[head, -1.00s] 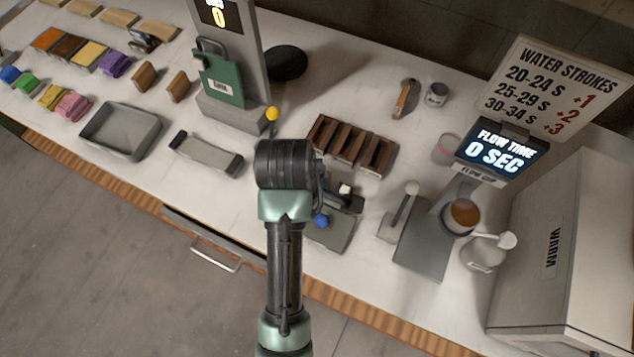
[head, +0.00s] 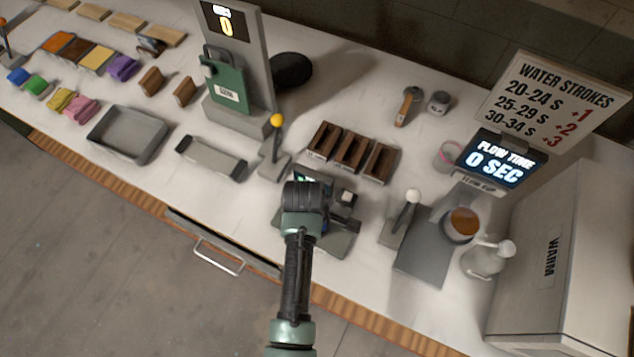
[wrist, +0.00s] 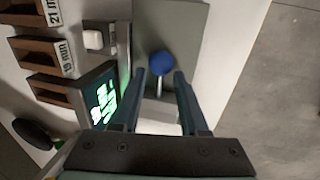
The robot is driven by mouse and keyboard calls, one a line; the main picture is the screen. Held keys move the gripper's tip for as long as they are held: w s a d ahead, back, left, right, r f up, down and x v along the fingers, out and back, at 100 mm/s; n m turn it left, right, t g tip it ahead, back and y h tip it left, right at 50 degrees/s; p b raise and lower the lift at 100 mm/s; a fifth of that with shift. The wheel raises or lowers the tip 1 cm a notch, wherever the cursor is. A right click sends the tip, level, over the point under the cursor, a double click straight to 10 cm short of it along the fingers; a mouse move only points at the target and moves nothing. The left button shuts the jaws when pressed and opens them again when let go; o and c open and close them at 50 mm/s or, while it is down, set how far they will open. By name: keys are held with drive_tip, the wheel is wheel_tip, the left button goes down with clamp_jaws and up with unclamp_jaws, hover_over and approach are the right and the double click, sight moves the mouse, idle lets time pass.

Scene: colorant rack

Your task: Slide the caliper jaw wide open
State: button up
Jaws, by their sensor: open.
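The caliper is a dark device on a grey base plate (head: 338,242), near the front edge of the bench. In the wrist view its grey plate (wrist: 180,22), metal bar and lit green display (wrist: 103,98) show. A blue ball knob (wrist: 161,63) stands on a thin pale stem at the plate. My gripper (wrist: 159,77) is open, with one finger on each side of the stem, just short of the ball in the picture. I cannot tell whether either finger touches it. In the head view my wrist hides the knob and the fingers.
Wooden slotted blocks (head: 351,153) stand behind the caliper, and a white button (head: 346,197) is beside it. A yellow-knobbed lever (head: 276,120) is to the left. A white-knobbed lever (head: 413,196) and a flow cup (head: 462,224) are to the right. The bench front is clear.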

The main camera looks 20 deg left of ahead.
clamp_jaws()
drive_tip(key=shift+d, duration=0.1)
idle(1.3)
